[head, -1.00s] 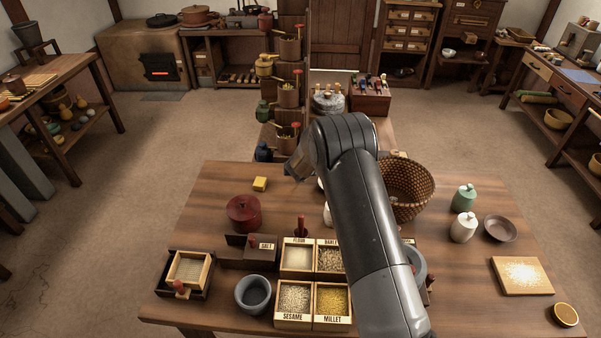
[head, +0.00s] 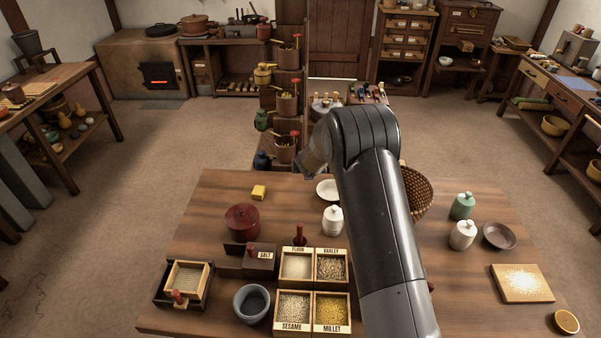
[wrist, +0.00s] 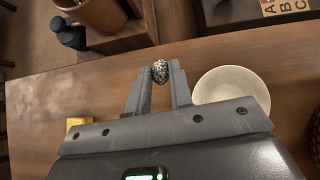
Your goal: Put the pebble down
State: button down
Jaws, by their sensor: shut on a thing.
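My gripper (wrist: 160,80) is shut on a small speckled grey pebble (wrist: 160,71), which shows between the fingertips in the wrist view. The pebble is over the far edge of the wooden table (wrist: 60,101), apart from the white dish. In the head view my arm covers the middle right of the table, and I cannot make out the pebble there. A white dish (wrist: 232,90) lies just right of the fingers in the wrist view; it also shows in the head view (head: 326,189), partly behind my arm. It looks empty.
A yellow block (head: 259,192) and a dark red pot (head: 242,222) stand at the table's left. A white jar (head: 333,220) stands in front of the dish. A woven basket (head: 415,195) is partly behind my arm.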

jog(key=s+d+r+m+h, duration=0.2)
jog(key=s+d+r, duration=0.4)
jog(key=s+d, duration=0.45)
jog(key=s+d+r+m+h, duration=0.15)
jog(key=s+d+r, duration=0.55)
jog(key=d, duration=0.7)
jog(key=w+a+f+n+y, duration=0.1)
jog(key=w+a+f, duration=0.3)
jog(key=w+a, duration=0.3)
jog(key=w+a+f+n+y, duration=0.2)
jog(key=w+a+f, duration=0.2)
jog(key=w+a, duration=0.4)
jog(key=shift+w+a, duration=0.15)
jog(key=shift+a, duration=0.75)
jog(key=shift+f+n+y, duration=0.1)
jog(key=shift+n+y, duration=0.15)
jog(key=w+a+f, duration=0.1)
jog(key=a+f, duration=0.1)
jog(key=a, duration=0.1)
jog(key=w+a+f, duration=0.1)
jog(key=a+f, duration=0.1)
jog(key=a, duration=0.2)
jog(key=w+a+f, duration=0.1)
jog(key=a+f, duration=0.2)
jog(key=a, duration=0.1)
jog(key=shift+w, duration=0.1)
jog(key=shift+f, duration=1.75)
